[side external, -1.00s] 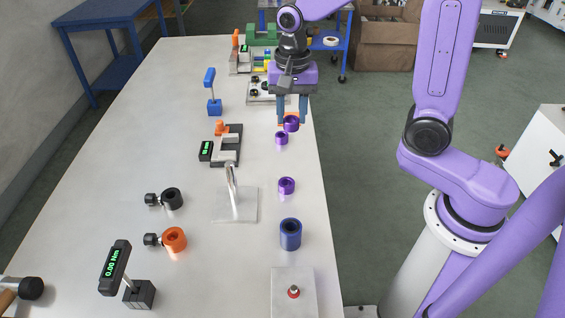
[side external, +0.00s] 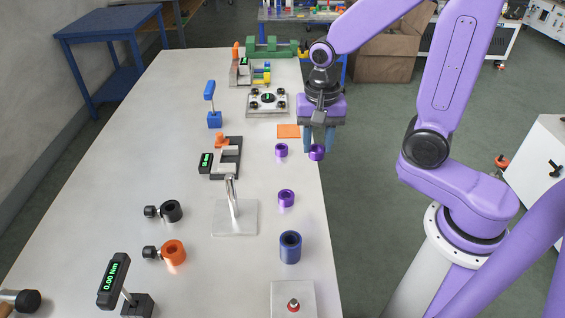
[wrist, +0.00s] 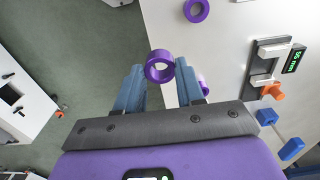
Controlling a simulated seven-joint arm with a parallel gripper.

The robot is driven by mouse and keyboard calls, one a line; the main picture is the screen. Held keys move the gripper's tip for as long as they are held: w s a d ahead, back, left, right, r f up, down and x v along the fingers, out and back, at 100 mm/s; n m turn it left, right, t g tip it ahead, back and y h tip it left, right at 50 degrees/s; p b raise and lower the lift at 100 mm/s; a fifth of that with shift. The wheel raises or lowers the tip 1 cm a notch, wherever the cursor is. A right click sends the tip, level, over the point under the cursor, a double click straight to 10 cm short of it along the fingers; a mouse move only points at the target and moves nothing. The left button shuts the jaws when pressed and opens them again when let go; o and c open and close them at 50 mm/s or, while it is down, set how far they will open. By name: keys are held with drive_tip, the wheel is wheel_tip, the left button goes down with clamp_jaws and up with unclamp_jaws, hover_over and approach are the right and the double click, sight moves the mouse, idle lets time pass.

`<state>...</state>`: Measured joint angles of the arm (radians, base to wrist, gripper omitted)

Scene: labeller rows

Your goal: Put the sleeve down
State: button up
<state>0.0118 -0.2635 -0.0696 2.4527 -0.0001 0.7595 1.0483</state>
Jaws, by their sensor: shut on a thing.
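My gripper (side external: 318,147) is shut on a purple ring-shaped sleeve (side external: 317,154), holding it in the air by the table's right edge. In the wrist view the held sleeve (wrist: 160,54) sits between the two blue fingertips (wrist: 160,72), its bore facing the camera, with the table edge behind it. Two similar purple sleeves stand on the table: one (side external: 281,150) just left of my gripper and another (side external: 286,198) nearer the camera. In the wrist view one (wrist: 203,79) is partly hidden by the right finger and the other (wrist: 195,10) is at the top.
A flat orange square (side external: 288,131) lies on the table (side external: 130,180), left of my gripper. A blue cylinder (side external: 290,247) stands nearer the camera. A grey gauge fixture (side external: 221,160) and a metal post stand (side external: 234,215) are further left. Floor lies beyond the right edge.

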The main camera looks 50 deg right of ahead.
drive_tip(key=w+f, duration=0.2)
drive_tip(key=w, duration=0.1)
drive_tip(key=w+a+f, duration=0.1)
drive_tip(key=w+f, duration=0.4)
drive_tip(key=shift+w+a, duration=0.15)
drive_tip(key=shift+w, duration=0.2)
drive_tip(key=shift+w+f, duration=0.15)
drive_tip(key=shift+f, duration=0.8)
drive_tip(key=shift+w+f, duration=0.1)
drive_tip(key=shift+f, duration=0.85)
drive_tip(key=shift+f, duration=0.2)
drive_tip(key=o, duration=0.8)
wheel_tip(320, 180, up, 12)
drive_tip(key=shift+r, duration=0.2)
